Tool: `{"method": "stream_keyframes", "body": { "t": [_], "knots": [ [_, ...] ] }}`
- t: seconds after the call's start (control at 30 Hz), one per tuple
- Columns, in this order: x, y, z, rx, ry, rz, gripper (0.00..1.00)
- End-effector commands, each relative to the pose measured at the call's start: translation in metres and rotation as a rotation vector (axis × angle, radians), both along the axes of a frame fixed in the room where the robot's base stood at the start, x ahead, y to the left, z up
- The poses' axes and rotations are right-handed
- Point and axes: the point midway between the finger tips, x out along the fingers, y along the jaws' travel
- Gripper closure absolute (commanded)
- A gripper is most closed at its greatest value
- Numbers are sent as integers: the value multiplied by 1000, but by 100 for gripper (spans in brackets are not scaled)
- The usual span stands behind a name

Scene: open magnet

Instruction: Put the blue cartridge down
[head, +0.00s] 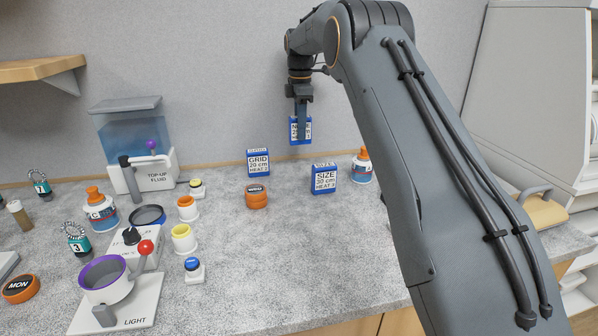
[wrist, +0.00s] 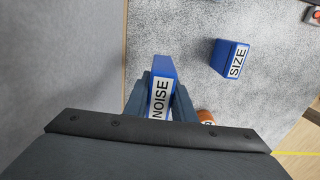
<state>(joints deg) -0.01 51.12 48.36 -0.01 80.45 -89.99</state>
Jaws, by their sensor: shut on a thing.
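The blue cartridge in my gripper (head: 301,118) has a white label that reads "NOISE" in the wrist view (wrist: 160,98). My gripper is shut on it and holds it upright in the air above the back of the counter, near the wall. It also shows in the head view (head: 301,138). Two similar blue cartridges stand on the counter: one labelled "GRID 20 cm HEAT 2" (head: 258,163) to the left and one labelled "SIZE 30 cm HEAT 3" (head: 324,179) to the right. The SIZE cartridge also shows in the wrist view (wrist: 229,58).
An orange round tin (head: 256,197) lies in front of the GRID cartridge. A white and blue bottle with an orange cap (head: 362,168) stands behind the SIZE cartridge. The top-up fluid dispenser (head: 135,150) and lamp device (head: 116,290) stand left. The counter's front middle (head: 290,270) is clear.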

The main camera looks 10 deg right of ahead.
Motion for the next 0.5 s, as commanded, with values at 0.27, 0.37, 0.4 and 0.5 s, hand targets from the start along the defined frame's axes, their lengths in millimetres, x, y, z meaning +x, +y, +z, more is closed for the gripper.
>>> {"method": "stream_keyframes", "body": {
  "t": [0.27, 0.37, 0.4, 0.5],
  "knots": [
    [-1, 0, -44, 0, 4, 0, 100],
    [-1, 0, -56, 0, 2, 0, 100],
    [-1, 0, -58, 0, 2, 0, 100],
    [-1, 0, -65, 0, 2, 0, 100]
  ]
}}
